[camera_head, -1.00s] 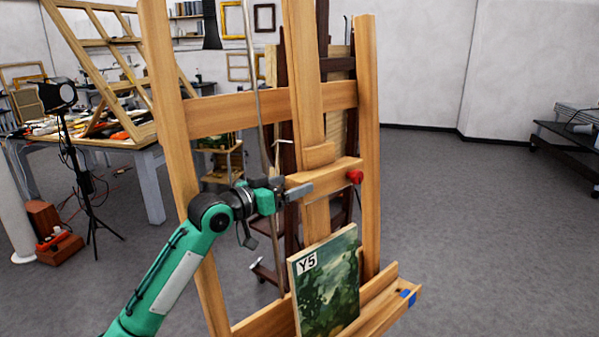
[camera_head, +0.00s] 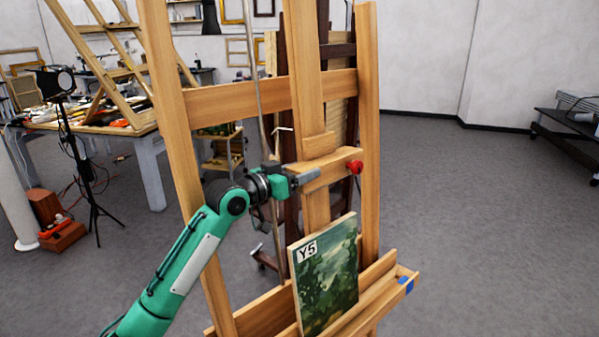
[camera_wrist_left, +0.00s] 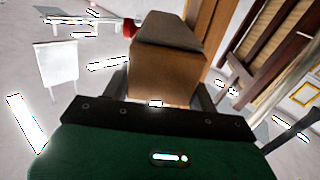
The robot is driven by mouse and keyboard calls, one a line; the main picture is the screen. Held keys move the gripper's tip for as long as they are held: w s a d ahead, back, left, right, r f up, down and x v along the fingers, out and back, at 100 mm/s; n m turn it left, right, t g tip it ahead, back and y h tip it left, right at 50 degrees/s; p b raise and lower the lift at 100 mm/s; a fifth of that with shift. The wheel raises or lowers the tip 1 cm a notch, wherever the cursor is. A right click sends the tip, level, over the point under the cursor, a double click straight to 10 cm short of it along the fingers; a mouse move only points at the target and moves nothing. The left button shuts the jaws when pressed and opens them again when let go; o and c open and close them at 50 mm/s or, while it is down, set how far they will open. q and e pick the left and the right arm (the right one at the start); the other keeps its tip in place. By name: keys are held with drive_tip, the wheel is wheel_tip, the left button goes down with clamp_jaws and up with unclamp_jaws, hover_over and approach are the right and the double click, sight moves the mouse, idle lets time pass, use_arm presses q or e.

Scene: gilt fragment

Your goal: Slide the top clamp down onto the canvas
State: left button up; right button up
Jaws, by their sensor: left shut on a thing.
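The top clamp (camera_head: 338,165) is a wooden block with a red knob (camera_head: 355,167) on the easel's centre mast. The canvas (camera_head: 326,280), a green landscape labelled Y5, stands on the easel's lower ledge. A clear gap separates the clamp from the canvas's top edge. My left gripper (camera_head: 306,177) is shut on the clamp's left end. In the left wrist view the clamp (camera_wrist_left: 165,72) fills the space between the fingers, and the red knob shows behind it. My right gripper is not in view.
The easel's uprights and upper crossbar (camera_head: 240,101) frame the clamp. A cluttered table (camera_head: 150,145), a lamp on a stand (camera_head: 62,85) and an orange-brown box (camera_head: 62,238) are at left. A dark cart (camera_head: 570,145) is at right. The floor at right is clear.

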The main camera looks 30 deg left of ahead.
use_arm(q)
drive_tip(key=f+b, duration=0.2)
drive_tip(key=f, duration=0.3)
drive_tip(key=d+f+b, duration=0.1)
drive_tip(key=f+b, duration=0.2)
drive_tip(key=f, duration=0.2)
drive_tip(key=d+f+b, duration=0.1)
drive_tip(key=f+b, duration=0.2)
drive_tip(key=f, duration=0.2)
drive_tip(key=shift+s+f, duration=0.2)
drive_tip(key=shift+s, duration=0.2)
drive_tip(key=shift+d+f, duration=0.1)
drive_tip(key=shift+f, duration=0.45)
drive_tip(key=o, duration=1.1)
drive_tip(key=shift+o, duration=1.3)
drive_tip(key=shift+r, duration=0.1)
drive_tip(key=shift+s+a+b, duration=0.3)
drive_tip(key=shift+s+b, duration=0.2)
drive_tip(key=shift+s, duration=0.05)
drive_tip(key=b+v, duration=0.4)
drive_tip(key=v, duration=0.8)
drive_tip(key=shift+s+a, duration=0.15)
drive_tip(key=shift+s, duration=0.15)
